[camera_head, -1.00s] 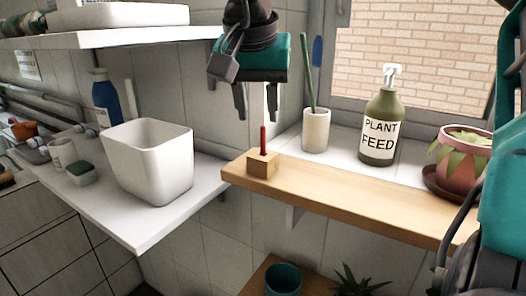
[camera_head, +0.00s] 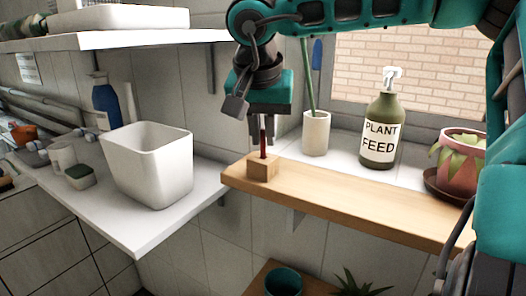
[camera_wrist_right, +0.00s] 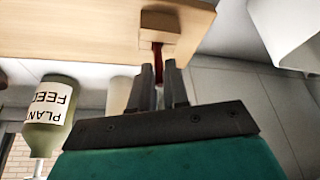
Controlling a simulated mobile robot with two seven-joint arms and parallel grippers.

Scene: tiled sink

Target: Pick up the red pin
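The red pin (camera_head: 263,143) stands upright in a small wooden block (camera_head: 262,168) at the left end of the wooden shelf. My right gripper (camera_head: 262,143) is above the block, pointing down, with its fingertips at the pin's upper part. In the right wrist view the pin (camera_wrist_right: 158,54) shows between and just beyond the fingertips (camera_wrist_right: 159,68), with a gap between the fingers. The right gripper looks open; contact with the pin cannot be made out. My left gripper is not in view.
A white cup (camera_head: 316,134) with a green stick, a plant feed bottle (camera_head: 380,130) and a potted plant (camera_head: 460,165) stand right of the block. A white bin (camera_head: 150,165) stands on the white shelf at left. The wooden shelf's middle (camera_head: 350,195) is clear.

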